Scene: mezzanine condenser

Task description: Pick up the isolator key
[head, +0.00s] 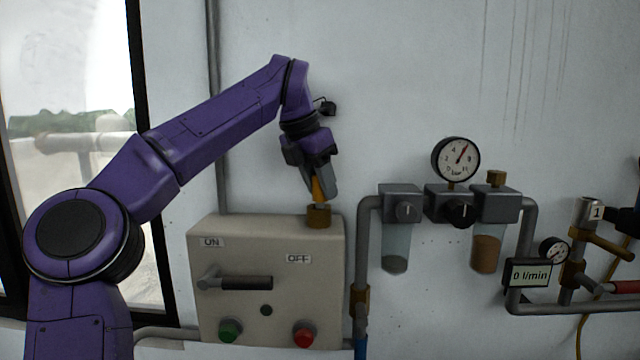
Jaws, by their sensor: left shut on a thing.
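The isolator key (318,191) shows as a narrow orange-yellow piece between the fingers of my left gripper (316,184). My left gripper points down and is shut on it. The key's lower end meets the brass fitting (319,217) on the top right of the beige switch box (217,265). I cannot tell whether the key's end is inside the fitting or just above it. The fingers hide part of the key. My right gripper is not in view.
The box has a dark lever (246,283), a green button (230,330) and a red button (303,334). A pressure gauge (456,159), regulators, pipes and a flow display (529,275) line the wall to the right.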

